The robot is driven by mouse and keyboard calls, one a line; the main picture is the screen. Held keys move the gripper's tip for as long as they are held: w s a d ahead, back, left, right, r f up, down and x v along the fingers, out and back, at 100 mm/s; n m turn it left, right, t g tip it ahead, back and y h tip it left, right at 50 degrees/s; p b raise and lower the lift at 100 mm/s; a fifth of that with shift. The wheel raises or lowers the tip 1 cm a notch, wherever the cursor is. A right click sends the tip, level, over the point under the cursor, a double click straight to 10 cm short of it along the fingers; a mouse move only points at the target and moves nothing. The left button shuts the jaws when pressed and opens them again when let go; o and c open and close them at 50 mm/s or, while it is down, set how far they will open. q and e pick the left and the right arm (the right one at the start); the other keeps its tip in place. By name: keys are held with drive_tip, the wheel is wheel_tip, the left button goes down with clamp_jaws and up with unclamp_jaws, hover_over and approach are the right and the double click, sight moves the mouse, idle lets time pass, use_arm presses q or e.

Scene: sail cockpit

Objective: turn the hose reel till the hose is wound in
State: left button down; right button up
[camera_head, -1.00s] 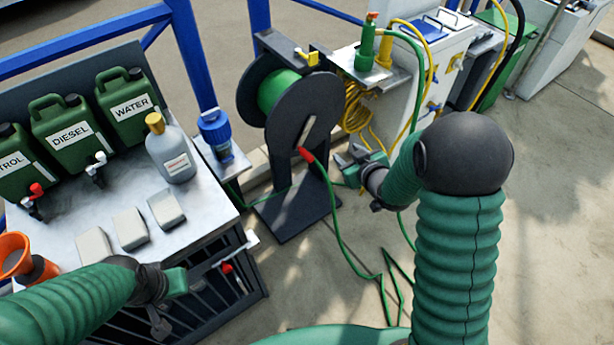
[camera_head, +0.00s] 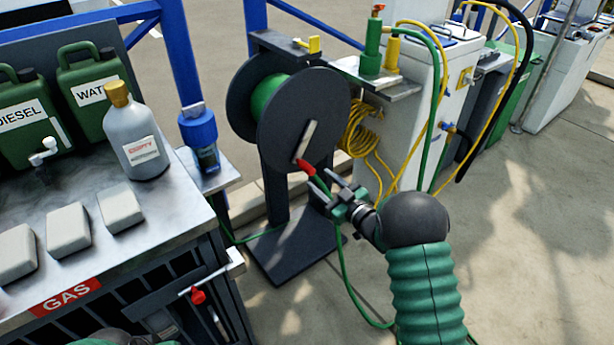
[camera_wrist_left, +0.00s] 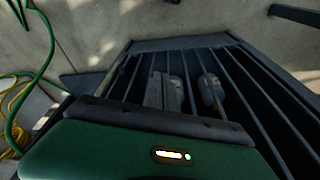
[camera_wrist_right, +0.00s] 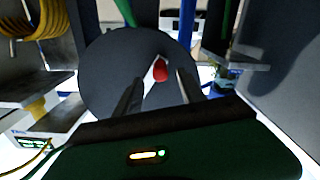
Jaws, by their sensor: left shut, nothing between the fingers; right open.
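The hose reel (camera_head: 315,108) stands upright on a dark post, with green hose (camera_head: 264,94) on its drum. A grey crank bar (camera_head: 305,141) on its front disc ends low in a red handle (camera_head: 306,167). Green hose (camera_head: 343,260) also hangs down beside the post to the floor. My right gripper (camera_head: 325,190) is open just below and right of the red handle. In the right wrist view the handle (camera_wrist_right: 160,70) appears between and beyond its fingers, not gripped. My left gripper (camera_wrist_left: 164,92) is shut and empty over a dark barred rack.
A metal-topped bench (camera_head: 170,220) with a grey bottle (camera_head: 142,140) and green jerrycans stands left. A white cabinet (camera_head: 410,100) with yellow hose (camera_head: 360,130) stands right. The concrete floor at right is clear.

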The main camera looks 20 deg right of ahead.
sight(313, 174)
drive_tip(key=b+x, duration=0.2)
drive_tip(key=x, duration=0.5)
drive_tip(key=shift+f, duration=0.2)
drive_tip(key=shift+w+a+r, duration=0.1)
drive_tip(key=shift+w, duration=0.1)
clamp_jaws()
idle(0.8)
